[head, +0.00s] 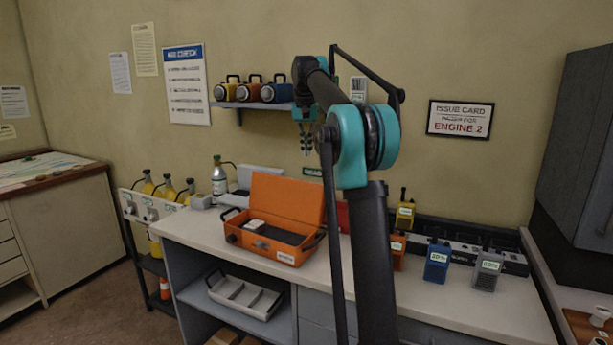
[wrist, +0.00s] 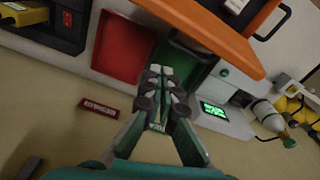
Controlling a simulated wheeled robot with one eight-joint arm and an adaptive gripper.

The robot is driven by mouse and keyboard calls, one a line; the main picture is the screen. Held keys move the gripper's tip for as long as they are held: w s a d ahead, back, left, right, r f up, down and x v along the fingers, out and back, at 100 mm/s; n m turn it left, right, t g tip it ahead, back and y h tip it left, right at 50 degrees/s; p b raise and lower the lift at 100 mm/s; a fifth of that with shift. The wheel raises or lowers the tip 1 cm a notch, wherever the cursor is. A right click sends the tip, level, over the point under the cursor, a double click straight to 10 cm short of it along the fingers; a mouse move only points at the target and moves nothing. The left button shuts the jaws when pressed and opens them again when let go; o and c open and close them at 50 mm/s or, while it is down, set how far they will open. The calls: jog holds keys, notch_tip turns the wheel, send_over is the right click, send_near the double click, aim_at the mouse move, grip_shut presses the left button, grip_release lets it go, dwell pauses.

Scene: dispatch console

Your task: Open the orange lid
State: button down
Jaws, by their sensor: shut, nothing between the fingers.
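The orange case (head: 268,248) stands on the white counter with its orange lid (head: 287,198) raised, standing up at the back edge. Inside the case are a dark insert and a small white item. In the wrist view, the orange lid (wrist: 200,32) crosses the top as a slanted slab. My gripper (head: 307,152) is shut and empty, pointing down above and behind the lid, apart from it in the head view. In the wrist view my gripper (wrist: 160,78) shows its fingertips together in front of green and red panels. My arm hides part of the counter right of the case.
Several radios, such as a blue one (head: 437,262), stand on the right of the counter. A shelf with lanterns (head: 250,105) is on the wall behind my gripper. A bottle (head: 219,178) stands left behind the case. Bare counter (head: 185,228) shows left of the case.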

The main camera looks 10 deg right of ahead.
aim_at(300, 181)
notch_tip(300, 181, down, 10)
jog(key=d+m, duration=0.1)
jog(key=m, duration=0.2)
jog(key=shift+s+a+r, duration=0.3)
jog(key=shift+s+a, duration=0.3)
jog(key=shift+s, duration=0.05)
jog(key=shift+s+a+r, duration=0.25)
jog(key=shift+s+a, duration=0.3)
jog(key=shift+s, duration=0.1)
jog(key=shift+s+a+r+t+h, duration=0.4)
jog(key=shift+s+a+t, duration=0.1)
jog(key=shift+s+a, duration=0.15)
jog(key=shift+s+a+r, duration=0.2)
jog(key=shift+s+a, duration=0.3)
jog(key=shift+s, duration=0.2)
